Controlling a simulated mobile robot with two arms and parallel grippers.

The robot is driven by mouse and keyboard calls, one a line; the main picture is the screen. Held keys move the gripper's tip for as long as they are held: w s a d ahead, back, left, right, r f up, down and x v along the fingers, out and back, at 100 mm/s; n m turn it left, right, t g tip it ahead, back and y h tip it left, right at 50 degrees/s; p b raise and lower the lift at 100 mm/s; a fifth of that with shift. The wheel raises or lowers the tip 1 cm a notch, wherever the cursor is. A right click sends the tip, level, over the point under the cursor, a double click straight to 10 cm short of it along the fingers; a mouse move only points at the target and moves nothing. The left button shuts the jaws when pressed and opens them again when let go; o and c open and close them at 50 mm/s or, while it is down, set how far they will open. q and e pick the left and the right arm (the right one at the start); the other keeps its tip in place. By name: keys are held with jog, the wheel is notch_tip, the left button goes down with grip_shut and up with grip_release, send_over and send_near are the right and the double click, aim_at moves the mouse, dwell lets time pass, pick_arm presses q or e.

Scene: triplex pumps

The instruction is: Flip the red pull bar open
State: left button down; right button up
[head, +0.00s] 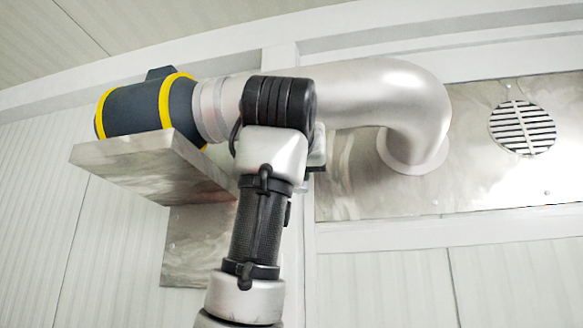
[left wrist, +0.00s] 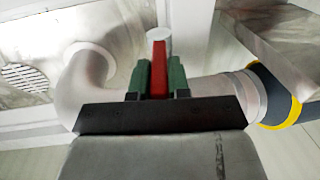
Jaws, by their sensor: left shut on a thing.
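The red pull bar (left wrist: 158,72) shows in the left wrist view, between the green fingers of my left gripper (left wrist: 160,64). The fingers are shut on it from both sides. A pale cylindrical piece (left wrist: 159,38) is at the bar's far end. In the head view my own arm hides the red bar and most of the gripper; the arm reaches up in front of the silver pipe (head: 375,90). My right gripper is in neither view.
A dark cylinder with yellow bands (head: 135,108) rests on a metal shelf (head: 150,165) left of my arm. The pipe bends into a metal wall panel (head: 470,175). A round slatted vent (head: 522,128) is on that panel. The wall to the lower right is clear.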

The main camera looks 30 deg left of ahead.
pick_arm(q)
jog(key=shift+w+d+r+n+g+y, duration=0.1)
jog(key=shift+w+d+n+g+y, duration=0.35)
jog(key=shift+n+g+y, duration=0.65)
jog(key=shift+w+d+f+n+g+y, duration=0.1)
jog(key=shift+w+d+n+g+y, duration=0.1)
jog(key=shift+d+n+g+y, duration=0.95)
jog(key=shift+w+a+r+n+g+y, duration=0.1)
jog(key=shift+w+n+g+y, duration=0.5)
jog(key=shift+y, duration=0.95)
jog(key=shift+s, duration=0.25)
jog(key=c, duration=1.1)
grip_release()
jog(key=shift+d, duration=0.1)
jog(key=v, duration=1)
jog(key=shift+s+d, duration=0.25)
